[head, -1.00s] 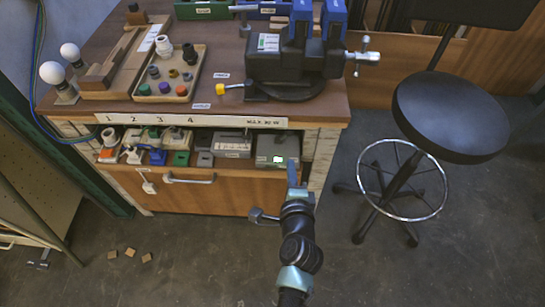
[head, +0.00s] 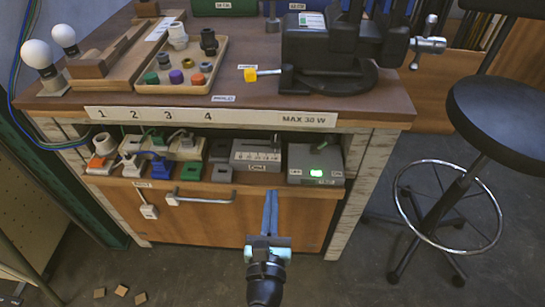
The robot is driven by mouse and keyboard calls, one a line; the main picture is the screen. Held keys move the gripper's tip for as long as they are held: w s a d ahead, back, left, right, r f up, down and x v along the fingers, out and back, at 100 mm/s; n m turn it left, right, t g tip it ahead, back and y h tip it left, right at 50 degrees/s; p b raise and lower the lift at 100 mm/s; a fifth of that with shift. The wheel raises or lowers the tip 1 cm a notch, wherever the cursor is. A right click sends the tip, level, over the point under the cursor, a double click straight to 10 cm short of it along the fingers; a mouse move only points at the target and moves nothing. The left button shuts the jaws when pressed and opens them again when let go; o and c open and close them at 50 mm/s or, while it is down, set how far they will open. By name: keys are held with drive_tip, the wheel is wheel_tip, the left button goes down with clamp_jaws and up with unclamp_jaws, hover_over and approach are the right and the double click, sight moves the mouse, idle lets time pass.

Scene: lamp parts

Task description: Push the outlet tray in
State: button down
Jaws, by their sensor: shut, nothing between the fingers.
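The outlet tray (head: 235,184) is under the workbench top, behind the strip marked 1 to 4. Its low shelf carries a row of outlets and plugs (head: 158,150) at the left and grey boxes at the right. A wooden front (head: 225,218) with a metal handle (head: 203,197) is below the shelf. How far the tray stands out is hard to judge. My gripper (head: 270,195) is shut and empty, its blue fingers pointing at the wooden front, right of the handle. I cannot tell whether the fingertips touch it.
A grey box with a green light (head: 315,165) and a grey meter box (head: 256,154) stand on the shelf. A vise (head: 335,50) and a parts tray (head: 190,82) with small caps are on the bench. A black stool (head: 510,110) stands at the right.

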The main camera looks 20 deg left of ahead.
sight(276, 146)
drive_tip(key=x, duration=1.2)
drive_tip(key=shift+w+a+b, duration=0.1)
drive_tip(key=shift+w+b, duration=0.05)
drive_tip(key=shift+b, duration=0.25)
drive_tip(key=shift+w, duration=0.1)
